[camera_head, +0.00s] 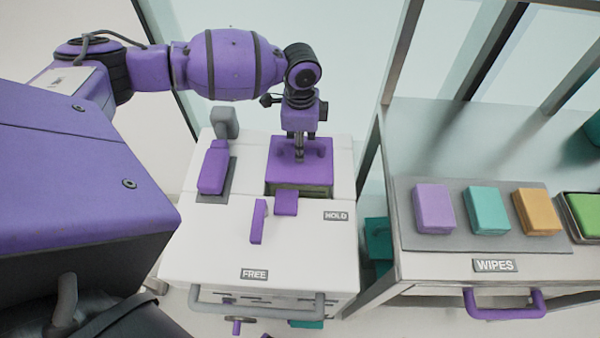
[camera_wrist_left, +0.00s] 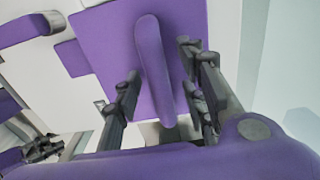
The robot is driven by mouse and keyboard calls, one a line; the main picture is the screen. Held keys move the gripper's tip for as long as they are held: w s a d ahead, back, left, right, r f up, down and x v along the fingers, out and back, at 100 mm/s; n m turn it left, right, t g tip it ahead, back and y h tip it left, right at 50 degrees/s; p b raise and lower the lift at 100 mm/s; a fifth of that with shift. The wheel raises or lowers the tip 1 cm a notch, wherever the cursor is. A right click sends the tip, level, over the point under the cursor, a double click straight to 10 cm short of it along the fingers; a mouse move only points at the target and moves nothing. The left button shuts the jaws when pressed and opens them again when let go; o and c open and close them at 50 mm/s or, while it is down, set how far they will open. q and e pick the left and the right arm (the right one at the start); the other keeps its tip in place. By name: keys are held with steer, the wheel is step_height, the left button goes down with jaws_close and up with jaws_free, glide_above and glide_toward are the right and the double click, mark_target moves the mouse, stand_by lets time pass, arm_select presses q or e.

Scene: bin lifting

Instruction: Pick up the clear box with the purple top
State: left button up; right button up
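The box with the purple top (camera_head: 283,176) sits in the HOLD side of the white cart top in the head view. A narrow strip of its see-through front wall shows below the lid. My left gripper (camera_head: 299,155) points down over the lid. In the left wrist view the purple lid (camera_wrist_left: 105,45) has a raised purple handle (camera_wrist_left: 153,65). My left gripper (camera_wrist_left: 160,88) has its fingers apart, one on each side of the handle, with gaps visible. Whether a fingertip touches the lid cannot be told.
To the right, a glass-sided bench holds a grey tray (camera_head: 460,240) with coloured wipes packs. A post stands between.

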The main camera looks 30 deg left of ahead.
arm_select(q)
steer(key=shift+f, duration=0.25)
stand_by(0.4)
jaws_close()
steer(key=shift+w+r, duration=0.1)
steer(key=shift+r, duration=0.05)
stand_by(0.4)
